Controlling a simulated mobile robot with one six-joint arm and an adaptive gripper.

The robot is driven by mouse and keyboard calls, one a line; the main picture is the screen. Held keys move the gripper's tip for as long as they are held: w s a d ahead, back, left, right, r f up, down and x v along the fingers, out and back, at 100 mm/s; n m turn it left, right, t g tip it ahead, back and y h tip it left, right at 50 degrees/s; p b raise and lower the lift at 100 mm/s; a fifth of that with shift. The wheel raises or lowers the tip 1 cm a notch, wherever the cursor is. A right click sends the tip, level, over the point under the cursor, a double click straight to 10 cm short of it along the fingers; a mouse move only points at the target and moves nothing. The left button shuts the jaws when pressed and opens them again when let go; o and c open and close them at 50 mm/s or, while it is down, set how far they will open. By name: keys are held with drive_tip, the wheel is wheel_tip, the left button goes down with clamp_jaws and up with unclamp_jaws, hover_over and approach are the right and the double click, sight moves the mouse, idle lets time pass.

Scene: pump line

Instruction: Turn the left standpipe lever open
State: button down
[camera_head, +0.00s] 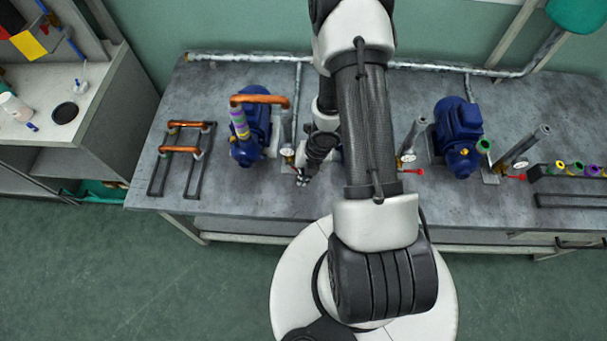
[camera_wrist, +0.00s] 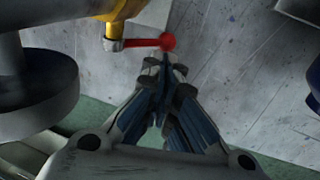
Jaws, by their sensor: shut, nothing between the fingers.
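The left standpipe lever is a thin red handle with a round red knob (camera_wrist: 167,42). In the wrist view it reaches right from a yellow valve body (camera_wrist: 118,18). My gripper (camera_wrist: 164,68) is shut and empty. Its fingertips appear right at the knob's near side; I cannot tell if they touch. In the head view my gripper (camera_head: 303,181) is over the bench, just in front of the left standpipe (camera_head: 283,131) and its gauge (camera_head: 287,150). The lever is mostly hidden there by my gripper and wrist.
The left blue pump (camera_head: 256,112) stands left of the standpipe. Right of my arm are a middle standpipe with a red lever (camera_head: 412,171), another blue pump (camera_head: 459,130) and a right lever (camera_head: 516,177). A rack (camera_head: 182,150) holds copper-coloured pipes. The bench front (camera_head: 235,205) is clear.

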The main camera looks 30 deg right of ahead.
drive_tip(key=shift+f+t+y+b, duration=0.45)
drive_tip(key=shift+t+y+b, duration=0.15)
drive_tip(key=shift+y+b, duration=0.25)
drive_tip(key=shift+w+a+f+t+y+b, duration=0.15)
drive_tip(key=shift+f+t+y+b, duration=0.25)
drive_tip(key=shift+y, duration=0.2)
drive_tip(key=shift+a+f+t+y+b, duration=0.1)
drive_tip(key=shift+f+t+y+b, duration=0.15)
drive_tip(key=shift+y+b, duration=0.25)
drive_tip(key=shift+w+a+f+b, duration=0.25)
drive_tip(key=shift+a+b, duration=0.1)
drive_tip(key=shift+b, duration=0.1)
drive_tip(key=shift+r, duration=0.15)
drive_tip(key=shift+r+p, duration=0.55)
drive_tip(key=shift+r, duration=0.15)
drive_tip(key=shift+a+r, duration=0.1)
